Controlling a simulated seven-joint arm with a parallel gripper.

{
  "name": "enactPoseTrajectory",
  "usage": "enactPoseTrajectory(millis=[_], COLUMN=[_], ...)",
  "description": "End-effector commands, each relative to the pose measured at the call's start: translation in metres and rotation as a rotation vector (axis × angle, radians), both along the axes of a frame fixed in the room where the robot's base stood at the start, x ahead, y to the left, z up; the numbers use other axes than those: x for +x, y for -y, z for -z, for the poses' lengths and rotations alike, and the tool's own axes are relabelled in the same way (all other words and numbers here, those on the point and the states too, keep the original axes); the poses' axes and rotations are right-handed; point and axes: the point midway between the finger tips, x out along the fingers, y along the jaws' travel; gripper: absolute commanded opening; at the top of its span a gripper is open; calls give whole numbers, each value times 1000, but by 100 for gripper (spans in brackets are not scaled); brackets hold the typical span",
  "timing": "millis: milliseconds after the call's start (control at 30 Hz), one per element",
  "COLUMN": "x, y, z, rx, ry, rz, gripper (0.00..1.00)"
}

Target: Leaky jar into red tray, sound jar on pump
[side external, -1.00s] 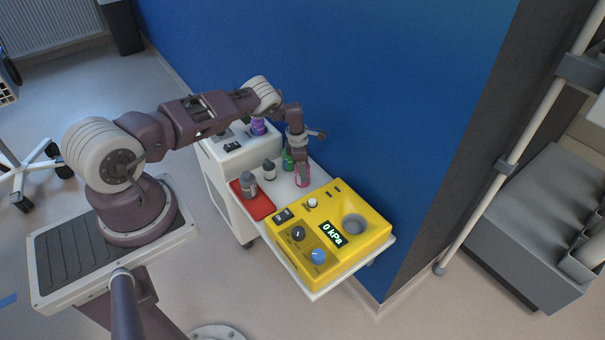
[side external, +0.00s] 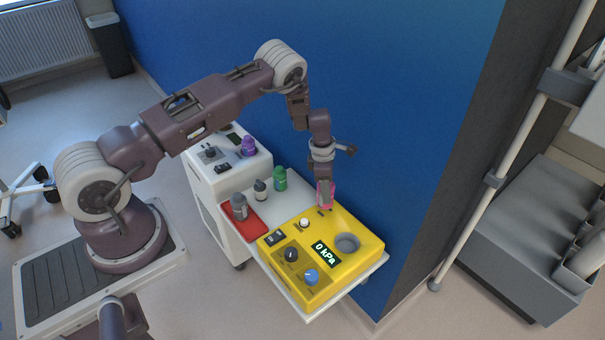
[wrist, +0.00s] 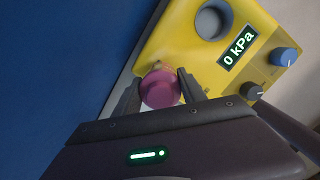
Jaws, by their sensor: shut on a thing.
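My gripper (side external: 325,192) is shut on a pink jar (side external: 329,187) and holds it above the back edge of the yellow pump (side external: 283,240). In the wrist view the jar's round pink lid (wrist: 160,88) sits between both fingers. The pump's round grey well (side external: 347,243) is empty, and its display (side external: 325,254) reads 0 kPa. It also shows in the wrist view (wrist: 238,47). The red tray (side external: 257,226) lies left of the pump. A grey jar (side external: 239,206) stands on the tray.
A green jar (side external: 280,179) and a small dark-capped bottle (side external: 260,190) stand on the white cart top behind the tray. A purple jar (side external: 248,146) stands on the white unit at the back left. The blue wall (side external: 420,120) is close behind my gripper.

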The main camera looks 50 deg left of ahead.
Motion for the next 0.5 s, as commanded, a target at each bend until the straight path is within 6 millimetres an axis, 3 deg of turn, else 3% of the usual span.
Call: enactPoseTrajectory(millis=[33,100,200,333,500], x=[-2,-8,-18,-28,-30], y=[28,64,103,130,137], z=[-3,-6,-9,-12,-2], rx=[-2,-2,0,2,3], ry=[-1,-2,-3,-5,-5], rz=[41,94,158,205,217], gripper=[4,4,4,4,4])
